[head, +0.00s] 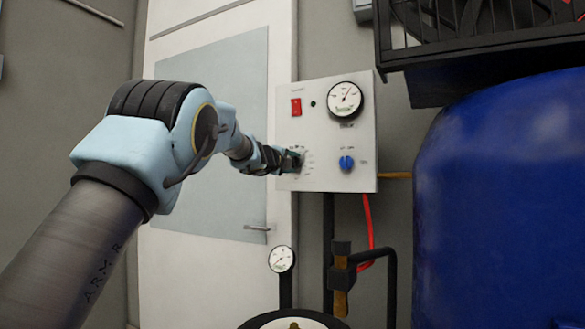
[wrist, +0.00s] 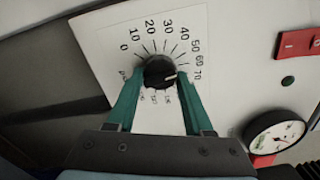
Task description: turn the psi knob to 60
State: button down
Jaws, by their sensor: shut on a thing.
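The psi knob (wrist: 158,70) is black and round with a pale pointer mark, on a white dial plate numbered 0 to 70 in the wrist view. The pointer mark faces right, close to the 70 label, past 60. My gripper (wrist: 160,76) has its two teal fingers on opposite sides of the knob, shut on it. In the head view, my gripper (head: 293,161) is at the lower left of the white control panel (head: 318,118), and the knob is mostly hidden there by the gripper.
The panel also carries a red switch (head: 296,107), a round gauge (head: 345,99) and a blue knob (head: 346,163). A large blue tank (head: 500,200) stands close on the right, with a black metal cage above it. A lower gauge (head: 281,259) stands below the panel.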

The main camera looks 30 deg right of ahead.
jog(key=shift+f+m, duration=0.1)
jog(key=shift+m, duration=0.5)
jog(key=shift+b, duration=0.3)
jog(key=shift+c, duration=1.5)
grip_release()
jog(key=b+v, duration=0.4)
jog(key=v, duration=0.6)
jog(key=shift+s+a, duration=0.15)
jog(key=shift+a, duration=0.2)
